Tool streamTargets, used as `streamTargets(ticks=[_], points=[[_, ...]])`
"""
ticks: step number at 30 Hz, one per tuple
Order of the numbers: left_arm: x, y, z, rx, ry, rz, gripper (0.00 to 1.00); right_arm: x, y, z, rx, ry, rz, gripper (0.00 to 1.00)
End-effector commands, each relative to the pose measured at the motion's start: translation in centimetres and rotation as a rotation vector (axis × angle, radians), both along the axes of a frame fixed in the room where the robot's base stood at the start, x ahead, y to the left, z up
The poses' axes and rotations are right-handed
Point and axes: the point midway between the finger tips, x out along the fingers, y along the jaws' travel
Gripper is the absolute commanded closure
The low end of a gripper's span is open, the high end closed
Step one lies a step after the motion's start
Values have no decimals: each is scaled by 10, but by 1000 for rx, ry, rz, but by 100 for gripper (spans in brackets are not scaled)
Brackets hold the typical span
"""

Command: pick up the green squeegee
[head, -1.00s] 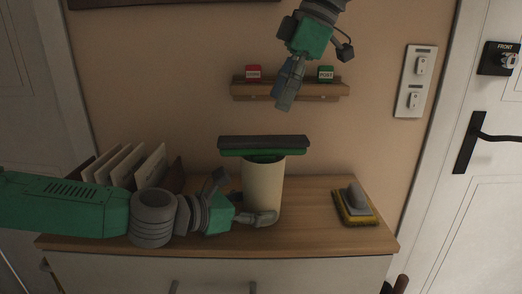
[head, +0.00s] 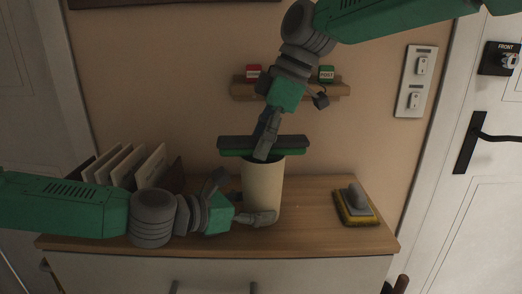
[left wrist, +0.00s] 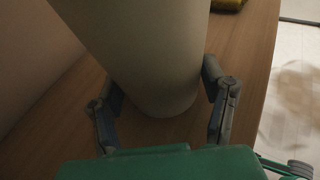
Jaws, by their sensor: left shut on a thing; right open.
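The green squeegee (head: 230,150) has a dark top bar with a green strip below it. It lies across the mouth of a tall cream container (head: 262,188) on the wooden cabinet; any handle inside is hidden. My left gripper (head: 240,208) is low beside the container and shut on it. In the left wrist view its two fingers (left wrist: 165,100) stand on either side of the container (left wrist: 155,50). My right gripper (head: 264,150) points down from above, in front of the squeegee's bar. It is open; whether it touches the bar cannot be told.
A yellow and grey brush (head: 355,205) sits at the right of the cabinet top (head: 315,225). Upright cards in a rack (head: 135,165) stand at the left. A wall shelf (head: 330,90) with red and green blocks is behind my right arm.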

Motion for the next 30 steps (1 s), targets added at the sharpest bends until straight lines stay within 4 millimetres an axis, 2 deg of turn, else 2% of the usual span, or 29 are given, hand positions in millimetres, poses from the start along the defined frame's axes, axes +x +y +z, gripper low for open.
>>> streamTargets(ticks=[23, 27, 28, 30], points=[[0, -1, 0, 0, -1, -1, 51, 0, 0, -5, 0, 0, 0, 41], [0, -1, 0, 0, -1, -1, 51, 0, 0, -5, 0, 0, 0, 91], [0, -1, 0, 0, -1, -1, 51, 0, 0, -5, 0, 0, 0, 100], [0, -1, 0, 0, -1, -1, 51, 0, 0, -4, 1, 0, 0, 100]])
